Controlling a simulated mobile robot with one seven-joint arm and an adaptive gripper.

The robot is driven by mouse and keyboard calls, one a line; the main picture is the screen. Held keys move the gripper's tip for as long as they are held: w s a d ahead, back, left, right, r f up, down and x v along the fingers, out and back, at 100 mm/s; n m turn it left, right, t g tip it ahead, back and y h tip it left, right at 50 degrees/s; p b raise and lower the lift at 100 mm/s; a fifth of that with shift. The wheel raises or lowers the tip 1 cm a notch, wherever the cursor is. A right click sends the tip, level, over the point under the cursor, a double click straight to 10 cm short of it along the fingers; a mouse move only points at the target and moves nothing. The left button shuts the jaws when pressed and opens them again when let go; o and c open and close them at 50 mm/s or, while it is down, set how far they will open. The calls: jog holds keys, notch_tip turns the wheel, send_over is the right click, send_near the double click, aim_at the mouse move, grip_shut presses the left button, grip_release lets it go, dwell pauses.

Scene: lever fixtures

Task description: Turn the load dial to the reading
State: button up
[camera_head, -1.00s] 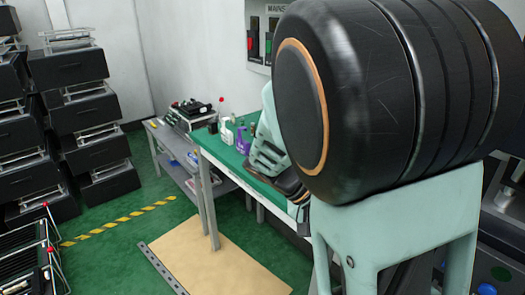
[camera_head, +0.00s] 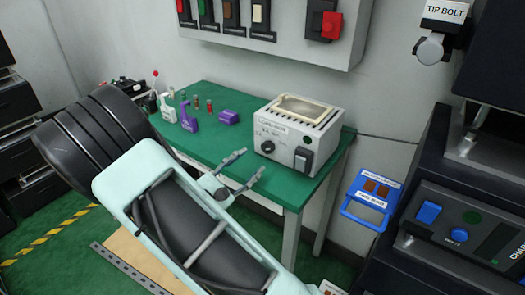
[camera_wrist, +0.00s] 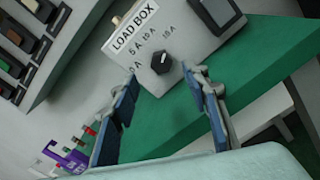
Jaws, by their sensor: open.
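The load box (camera_head: 298,136) is a pale case on the green bench, with a black load dial (camera_head: 267,146) on its front. In the wrist view the dial (camera_wrist: 161,63) sits below the "LOAD BOX" label, with small amp markings around its upper side. A light mark on the dial points up and to the right in that view, toward the markings; the exact reading is too small to tell. My gripper (camera_head: 253,162) is open and empty in front of the box. In the wrist view its two fingers (camera_wrist: 160,76) stand either side of the dial, apart from it.
A black rocker switch (camera_head: 303,159) is on the box's front, right of the dial. A switch panel (camera_head: 290,35) hangs on the wall above.

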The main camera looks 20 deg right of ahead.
aim_at(266, 148)
jog(key=x, duration=0.7)
jog(key=shift+w+d, duration=0.1)
jog(key=shift+d, duration=0.1)
jog(key=shift+c, duration=0.6)
jog(key=c, duration=1)
